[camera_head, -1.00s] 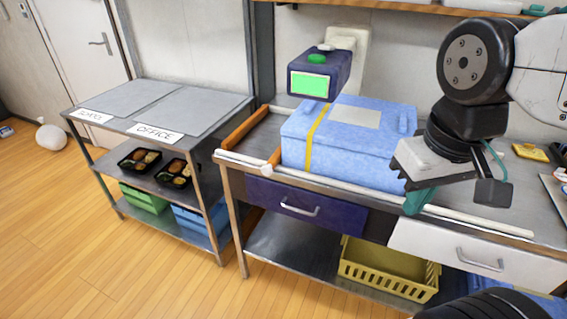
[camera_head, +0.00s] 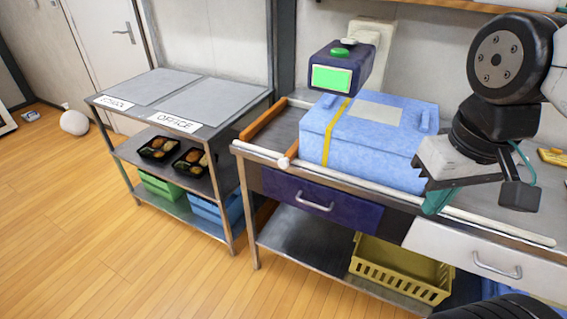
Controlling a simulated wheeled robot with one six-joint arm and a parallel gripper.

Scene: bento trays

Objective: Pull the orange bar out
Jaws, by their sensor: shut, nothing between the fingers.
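The orange bar (camera_head: 267,122) lies on the left end of the metal workbench (camera_head: 285,137), to the left of the blue lidded box (camera_head: 372,140). My gripper (camera_head: 437,201) is at the right of the picture, in front of the box's right side and well apart from the bar. Its teal fingers point down near the front rail and are shut, with nothing held. Part of the fingers is hidden behind the gripper's body.
A white rail (camera_head: 480,222) runs along the bench's front edge. A side shelf (camera_head: 190,126) with SCHOOL and OFFICE signs holds bento trays. Wooden floor (camera_head: 120,250) in front is clear.

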